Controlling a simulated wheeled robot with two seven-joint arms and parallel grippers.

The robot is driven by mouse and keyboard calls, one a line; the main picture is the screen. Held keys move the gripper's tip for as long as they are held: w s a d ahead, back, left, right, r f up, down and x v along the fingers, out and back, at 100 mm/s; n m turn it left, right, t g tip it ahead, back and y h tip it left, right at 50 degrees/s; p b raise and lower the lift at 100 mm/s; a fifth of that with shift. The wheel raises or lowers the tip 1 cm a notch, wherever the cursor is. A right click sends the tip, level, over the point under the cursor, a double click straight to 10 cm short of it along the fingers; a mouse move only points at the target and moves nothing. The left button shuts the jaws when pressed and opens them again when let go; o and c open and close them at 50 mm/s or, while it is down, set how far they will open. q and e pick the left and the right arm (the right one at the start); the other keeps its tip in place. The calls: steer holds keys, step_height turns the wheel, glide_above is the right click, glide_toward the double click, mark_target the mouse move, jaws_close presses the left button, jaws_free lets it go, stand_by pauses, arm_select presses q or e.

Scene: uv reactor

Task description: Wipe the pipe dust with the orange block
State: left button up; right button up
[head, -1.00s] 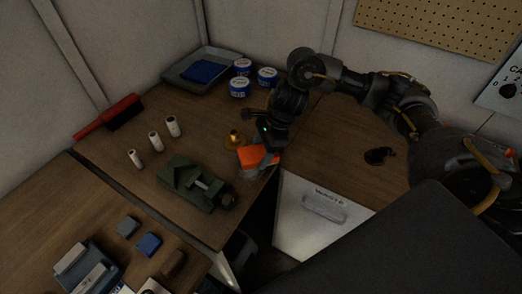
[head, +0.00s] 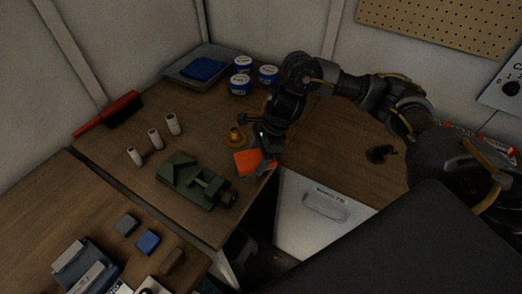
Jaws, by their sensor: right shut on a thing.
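The orange block (head: 247,162) is at the right edge of the wooden table, in the jaws of my right gripper (head: 266,158). The gripper points down and is shut on it; the block looks tilted. I cannot tell whether the block touches the table. A small brass pipe fitting (head: 236,138) with a round flange stands upright just behind and left of the block. No dust can be made out on any pipe. My left gripper is not in view.
A green vise (head: 190,180) sits just left of the block. Blue-and-white cans (head: 240,85) and a grey tray with a blue cloth (head: 180,70) stand at the back. A red-handled brush (head: 105,114) lies at the left. A white panel (head: 315,225) is at the front right.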

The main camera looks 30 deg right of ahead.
mark_target(249, 168)
steer(key=shift+s+a, duration=0.55)
steer(key=shift+a, duration=0.35)
steer(key=shift+a, duration=0.1)
steer(key=shift+s+a+p, duration=0.35)
steer(key=shift+s+a, duration=0.3)
steer(key=shift+a, duration=0.25)
steer(key=shift+c, duration=0.3)
steer(key=shift+s+a+f, duration=0.1)
steer(key=shift+s+a, duration=0.25)
steer(key=shift+a, duration=0.1)
steer(key=shift+c, duration=1.3)
steer(key=shift+s+a, duration=0.1)
steer(key=shift+a, duration=0.2)
steer(key=shift+c, duration=0.3)
